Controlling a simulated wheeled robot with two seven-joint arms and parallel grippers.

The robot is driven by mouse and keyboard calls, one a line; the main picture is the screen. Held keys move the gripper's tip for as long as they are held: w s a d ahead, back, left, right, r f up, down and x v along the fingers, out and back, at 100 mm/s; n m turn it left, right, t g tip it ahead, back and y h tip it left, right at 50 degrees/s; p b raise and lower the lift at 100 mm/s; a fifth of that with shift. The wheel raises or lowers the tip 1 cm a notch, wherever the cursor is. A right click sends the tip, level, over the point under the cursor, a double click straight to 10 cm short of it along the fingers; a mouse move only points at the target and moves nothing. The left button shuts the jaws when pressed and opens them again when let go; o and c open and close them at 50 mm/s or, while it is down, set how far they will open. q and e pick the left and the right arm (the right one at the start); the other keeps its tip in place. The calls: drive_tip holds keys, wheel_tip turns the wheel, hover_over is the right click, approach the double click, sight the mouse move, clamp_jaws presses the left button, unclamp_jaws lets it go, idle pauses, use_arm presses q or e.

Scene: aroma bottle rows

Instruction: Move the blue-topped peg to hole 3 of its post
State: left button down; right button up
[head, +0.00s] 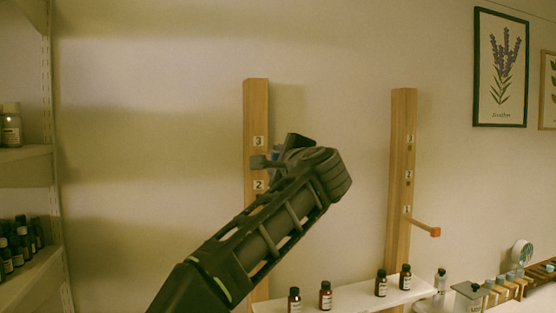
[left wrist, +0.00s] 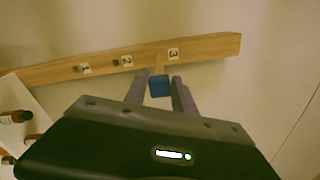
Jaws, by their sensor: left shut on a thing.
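The blue-topped peg (left wrist: 159,87) is between the fingers of my left gripper (left wrist: 160,92), which is shut on it. In the left wrist view its pale shaft runs to the left wooden post (left wrist: 205,47) beside the label 3 and covers the hole there. I cannot tell if its tip is inside. Holes 1 and 2 show dark and empty beside their labels. My right gripper is not in view.
A second post (head: 403,115) to the right has an orange-topped peg (head: 434,231) sticking out near label 1. A white shelf (head: 345,304) with several brown bottles is below. A shelf rack (head: 25,155) with bottles stands at left.

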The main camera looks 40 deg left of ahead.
use_arm(q)
drive_tip(key=shift+p+x, duration=0.35)
drive_tip(key=shift+x, duration=0.85)
drive_tip(key=c, duration=0.9)
unclamp_jaws()
drive_tip(key=shift+s, duration=0.1)
drive_tip(key=shift+c, duration=0.2)
drive_tip(key=shift+s+d+f+b, duration=0.1)
drive_tip(key=shift+s+d+b, duration=0.1)
drive_tip(key=shift+d+b, duration=0.1)
drive_tip(key=b+v, duration=0.3)
drive_tip(key=v, duration=0.4)
